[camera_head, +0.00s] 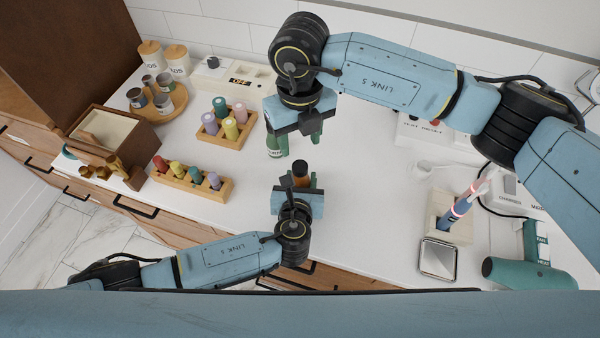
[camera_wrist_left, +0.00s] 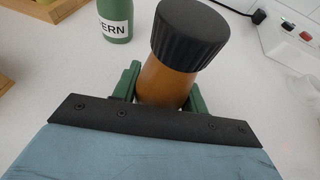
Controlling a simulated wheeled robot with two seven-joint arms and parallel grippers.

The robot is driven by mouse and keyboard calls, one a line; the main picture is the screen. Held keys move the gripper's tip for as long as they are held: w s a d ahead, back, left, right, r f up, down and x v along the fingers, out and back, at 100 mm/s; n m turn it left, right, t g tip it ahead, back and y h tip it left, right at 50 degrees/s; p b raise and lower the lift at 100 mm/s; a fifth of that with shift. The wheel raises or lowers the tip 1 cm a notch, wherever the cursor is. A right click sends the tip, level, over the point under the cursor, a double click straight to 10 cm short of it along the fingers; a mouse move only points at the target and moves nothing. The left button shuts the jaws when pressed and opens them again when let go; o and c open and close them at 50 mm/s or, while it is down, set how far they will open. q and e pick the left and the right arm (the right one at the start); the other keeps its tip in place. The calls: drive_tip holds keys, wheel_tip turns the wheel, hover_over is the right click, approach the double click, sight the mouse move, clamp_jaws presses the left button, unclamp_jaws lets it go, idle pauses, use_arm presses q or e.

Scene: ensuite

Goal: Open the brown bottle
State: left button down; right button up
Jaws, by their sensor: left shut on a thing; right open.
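The brown bottle (camera_wrist_left: 160,85) stands upright with its ribbed black cap (camera_wrist_left: 190,35) on. In the head view the bottle (camera_head: 301,181) is at the centre of the counter, near its front. My left gripper (camera_head: 301,184) is shut on the bottle's body, its green fingers on both sides below the cap. My right gripper (camera_head: 300,141) is open and empty, behind and above the bottle, its fingers pointing down, apart from the cap.
A green bottle (camera_wrist_left: 115,20) with a label stands behind the brown one, partly hidden by my right gripper in the head view. Wooden racks (camera_head: 190,184) of coloured bottles stand left. A square mirror (camera_head: 438,257), toothbrush holder (camera_head: 449,220) and teal hair dryer (camera_head: 525,273) lie right.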

sight(300, 166)
drive_tip(key=m, duration=0.6)
drive_tip(key=shift+m, duration=0.3)
drive_tip(key=m, duration=0.6)
drive_tip(key=shift+m, duration=0.3)
drive_tip(key=shift+f, duration=4)
